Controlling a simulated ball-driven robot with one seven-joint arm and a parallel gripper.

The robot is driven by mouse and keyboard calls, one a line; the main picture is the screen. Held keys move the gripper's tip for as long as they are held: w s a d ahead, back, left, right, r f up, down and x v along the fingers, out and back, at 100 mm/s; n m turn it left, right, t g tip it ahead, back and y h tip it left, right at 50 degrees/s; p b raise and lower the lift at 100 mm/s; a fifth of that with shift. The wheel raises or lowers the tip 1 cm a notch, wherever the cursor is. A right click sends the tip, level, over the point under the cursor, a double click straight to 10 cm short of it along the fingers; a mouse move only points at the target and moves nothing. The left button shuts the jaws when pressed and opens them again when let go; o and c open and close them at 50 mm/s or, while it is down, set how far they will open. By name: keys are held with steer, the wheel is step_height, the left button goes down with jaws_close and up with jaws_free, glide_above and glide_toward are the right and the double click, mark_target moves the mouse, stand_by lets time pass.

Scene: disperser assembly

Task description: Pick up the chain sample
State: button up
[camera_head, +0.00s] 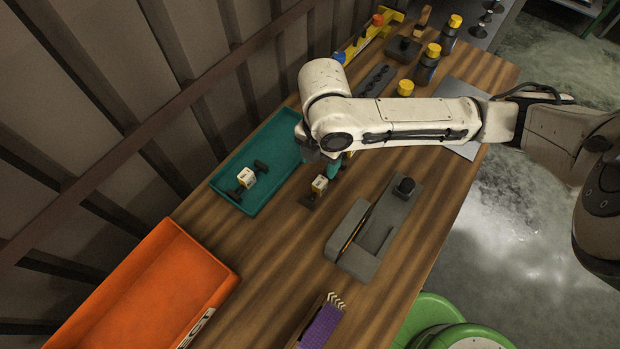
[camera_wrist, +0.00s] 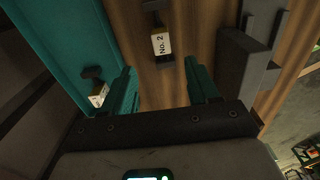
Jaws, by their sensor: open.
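A small dark piece with a white and yellow tag (camera_head: 320,184) lies on the wooden table, right of the teal tray. In the wrist view its tag (camera_wrist: 161,43) reads "No. 2", with dark ends above and below it. A similar tagged dark piece (camera_head: 246,177) lies in the teal tray; it shows at the left in the wrist view (camera_wrist: 98,95). I cannot tell which one is the chain sample. My gripper (camera_wrist: 164,70) is open and empty. Its teal fingers point toward the No. 2 piece, with its lower end between the fingertips' lines. In the head view my arm partly hides the gripper.
The teal tray (camera_head: 225,187) lies left of my gripper. A grey fixture with a black knob (camera_head: 373,240) stands to the right. An orange bin (camera_head: 150,290) and a purple block (camera_head: 321,327) are at the near end. Yellow-capped bottles (camera_head: 428,63) stand at the far end.

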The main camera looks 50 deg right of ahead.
glide_above(320, 181)
step_height(320, 181, down, 4)
steer(key=shift+w+a+f, duration=0.1)
steer(key=shift+w+f, duration=0.05)
steer(key=shift+f, duration=0.1)
steer(key=shift+f+p, duration=0.45)
steer(key=shift+f, duration=2.3)
jaws_close()
